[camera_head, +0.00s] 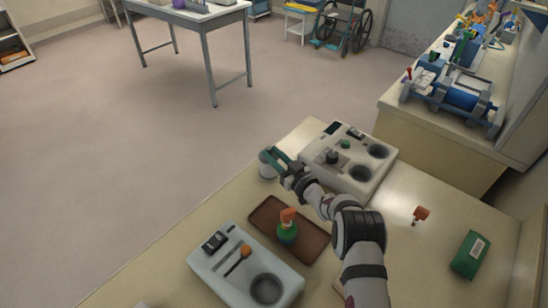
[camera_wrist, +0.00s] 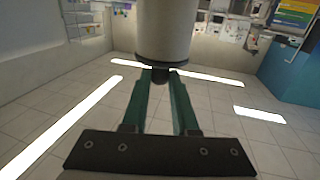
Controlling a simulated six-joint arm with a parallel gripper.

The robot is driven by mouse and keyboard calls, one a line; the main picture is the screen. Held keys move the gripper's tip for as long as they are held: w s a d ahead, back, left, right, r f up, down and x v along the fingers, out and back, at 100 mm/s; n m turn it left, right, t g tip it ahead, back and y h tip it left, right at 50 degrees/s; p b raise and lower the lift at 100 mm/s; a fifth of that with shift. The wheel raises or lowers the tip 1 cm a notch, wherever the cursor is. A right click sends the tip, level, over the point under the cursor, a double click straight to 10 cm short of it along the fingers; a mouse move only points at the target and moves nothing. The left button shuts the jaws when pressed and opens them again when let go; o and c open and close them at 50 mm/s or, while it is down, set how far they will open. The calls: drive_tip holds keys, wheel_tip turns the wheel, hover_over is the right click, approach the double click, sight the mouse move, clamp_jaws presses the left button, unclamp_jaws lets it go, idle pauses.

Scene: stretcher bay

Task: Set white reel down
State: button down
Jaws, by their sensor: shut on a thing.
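The white reel (camera_head: 266,168) is at the left end of my gripper (camera_head: 275,160) in the head view, near the counter's far left edge. In the wrist view the reel (camera_wrist: 165,30) is a pale cylinder with a dark stub below it. The green fingers of my gripper (camera_wrist: 160,74) are closed on that stub. The gap between the reel's base and the surface under it cannot be judged.
A pale unit with round wells (camera_head: 378,150) stands right of my gripper. A brown tray (camera_head: 317,243) holds a green bottle with an orange top (camera_head: 288,232). A grey unit (camera_head: 215,268) stands in front. An orange-topped piece (camera_head: 420,214) and green box (camera_head: 470,254) lie right.

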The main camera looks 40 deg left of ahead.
drive_tip(key=shift+f, duration=0.45)
drive_tip(key=shift+f, duration=0.2)
drive_tip(key=c, duration=0.7)
unclamp_jaws()
